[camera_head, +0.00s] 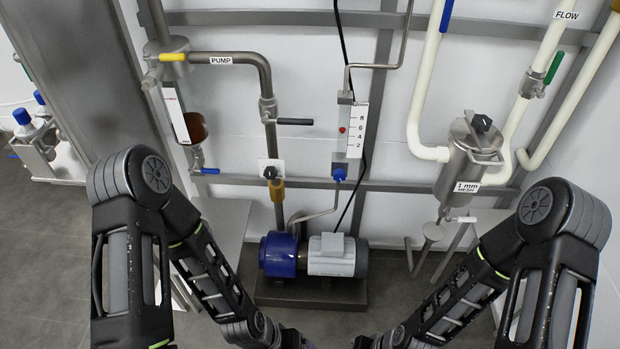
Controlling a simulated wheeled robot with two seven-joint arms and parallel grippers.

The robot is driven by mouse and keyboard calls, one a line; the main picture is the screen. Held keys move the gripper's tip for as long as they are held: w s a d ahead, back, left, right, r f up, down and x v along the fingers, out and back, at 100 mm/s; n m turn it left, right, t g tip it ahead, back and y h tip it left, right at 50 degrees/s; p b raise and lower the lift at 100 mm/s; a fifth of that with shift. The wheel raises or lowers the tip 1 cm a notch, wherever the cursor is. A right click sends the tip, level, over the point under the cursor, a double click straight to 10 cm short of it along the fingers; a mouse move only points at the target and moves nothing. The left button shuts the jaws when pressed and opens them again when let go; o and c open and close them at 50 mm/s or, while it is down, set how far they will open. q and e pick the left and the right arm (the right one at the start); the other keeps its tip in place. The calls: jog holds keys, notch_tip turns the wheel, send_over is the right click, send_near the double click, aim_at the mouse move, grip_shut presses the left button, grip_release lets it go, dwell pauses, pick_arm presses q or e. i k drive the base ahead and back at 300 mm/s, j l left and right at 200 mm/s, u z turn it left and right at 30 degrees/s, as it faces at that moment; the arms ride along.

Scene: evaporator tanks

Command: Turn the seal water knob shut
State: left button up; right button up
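A blue knob (339,174) sits at the foot of a clear flow meter (350,128) on the wall frame, right of centre. The meter has a white scale marked 2 to 8 and a red float inside. No seal water label is readable, but this knob is on the thin line running down to the pump. How far the knob is turned cannot be told. Both my arms come in from the lower sides and leave past the bottom edge. Neither gripper shows, and nothing touches the knob.
A blue and grey pump (308,256) stands below the knob. A black-handled valve (294,121) and a black knob on a white plate (270,173) are to its left. A steel strainer (468,155) hangs at right. The space before the knob is clear.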

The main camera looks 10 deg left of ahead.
aim_at(340, 174)
jog(key=i+l, duration=0.15)
jog(key=l, duration=0.15)
jog(key=i+l+u, duration=0.1)
jog(key=l, duration=0.2)
jog(key=i+l, duration=0.15)
jog(key=l, duration=0.2)
jog(key=i+l+u, duration=0.1)
jog(key=l, duration=0.2)
